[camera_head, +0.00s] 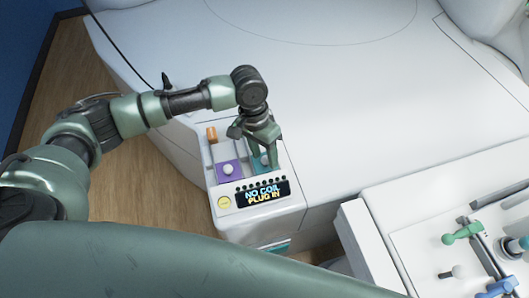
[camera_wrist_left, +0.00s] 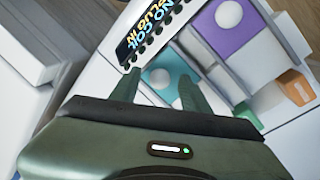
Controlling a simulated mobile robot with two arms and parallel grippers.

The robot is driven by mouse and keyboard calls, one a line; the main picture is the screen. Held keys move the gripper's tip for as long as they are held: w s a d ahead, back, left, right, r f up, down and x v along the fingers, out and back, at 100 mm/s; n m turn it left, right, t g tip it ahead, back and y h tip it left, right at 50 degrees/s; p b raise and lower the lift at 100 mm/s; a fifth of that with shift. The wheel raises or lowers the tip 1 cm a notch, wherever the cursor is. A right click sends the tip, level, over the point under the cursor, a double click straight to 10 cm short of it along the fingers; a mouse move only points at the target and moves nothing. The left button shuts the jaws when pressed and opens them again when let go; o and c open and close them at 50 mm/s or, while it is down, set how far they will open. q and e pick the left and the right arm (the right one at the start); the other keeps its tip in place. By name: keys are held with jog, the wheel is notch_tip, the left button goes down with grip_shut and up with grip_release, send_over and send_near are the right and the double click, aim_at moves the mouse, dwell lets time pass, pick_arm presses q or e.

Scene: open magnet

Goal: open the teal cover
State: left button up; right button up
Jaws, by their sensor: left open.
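The teal cover (camera_head: 257,159) is on the white control panel, to the right of the purple cover, and is mostly hidden by my left gripper in the head view. In the left wrist view the teal cover (camera_wrist_left: 172,62) carries a round white knob (camera_wrist_left: 159,78). My left gripper (camera_head: 262,164) points down over the teal cover with its fingers apart. In the wrist view its two fingers (camera_wrist_left: 158,70) stand either side of the knob. I cannot tell whether they touch it. The cover looks closed. My right gripper is not in view.
The purple cover (camera_head: 229,171) with its white knob is close on the left. An orange piece (camera_head: 211,134), a lit display (camera_head: 262,193) and a yellow button (camera_head: 224,202) share the panel. A white unit with green and blue handles (camera_head: 462,233) stands at right.

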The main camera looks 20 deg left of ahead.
pick_arm(q)
jog(key=shift+f, duration=0.1)
grip_shut()
jog(key=shift+w, duration=0.1)
dwell(1.3)
